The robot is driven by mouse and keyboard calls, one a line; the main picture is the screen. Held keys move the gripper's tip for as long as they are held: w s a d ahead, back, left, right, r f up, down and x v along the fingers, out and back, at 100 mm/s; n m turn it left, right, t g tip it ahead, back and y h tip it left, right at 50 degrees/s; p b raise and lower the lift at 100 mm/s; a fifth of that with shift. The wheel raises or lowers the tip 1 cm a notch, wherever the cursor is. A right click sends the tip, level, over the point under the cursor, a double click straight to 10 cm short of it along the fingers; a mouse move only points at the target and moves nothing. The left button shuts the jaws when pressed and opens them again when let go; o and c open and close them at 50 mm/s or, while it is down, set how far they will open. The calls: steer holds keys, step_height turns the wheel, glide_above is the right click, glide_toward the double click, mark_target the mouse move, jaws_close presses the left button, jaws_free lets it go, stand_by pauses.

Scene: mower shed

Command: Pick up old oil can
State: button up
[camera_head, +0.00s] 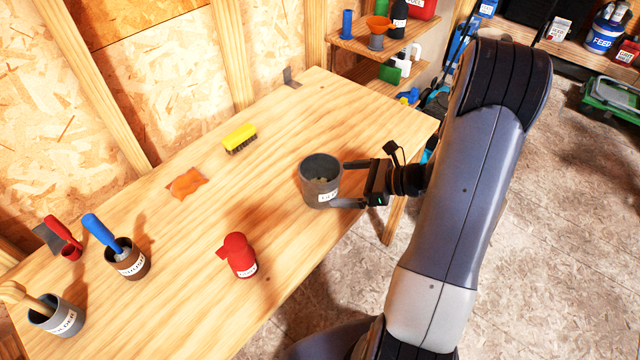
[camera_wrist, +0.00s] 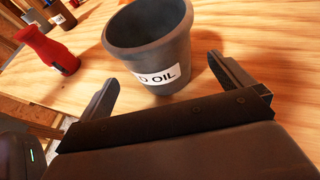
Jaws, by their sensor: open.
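The old oil can (camera_head: 318,172) is a dark grey open-topped can with a white label, standing upright on the wooden workbench (camera_head: 290,115). In the wrist view the can (camera_wrist: 160,45) shows a label whose visible part reads "D OIL". My gripper (camera_head: 345,185) is open at the can's right side, its two fingers pointing toward it. In the wrist view the fingers of my gripper (camera_wrist: 160,85) reach toward either side of the can's lower part. The can is not gripped; whether a finger touches it I cannot tell.
A red bottle-like object (camera_head: 238,255) stands left of the can. A yellow brush (camera_head: 240,138) and an orange rag (camera_head: 186,184) lie farther back. A brown can (camera_head: 128,262) and a grey can (camera_head: 60,318) hold tools at the left. The bench around the oil can is clear.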

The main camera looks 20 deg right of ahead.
mark_target(326, 183)
steer(key=shift+p+x, duration=0.5)
steer(key=shift+x, duration=2.45)
steer(key=shift+s, duration=0.1)
steer(key=shift+c, duration=0.3)
steer(key=c, duration=1)
steer(key=shift+c, duration=0.2)
steer(key=shift+r, duration=0.25)
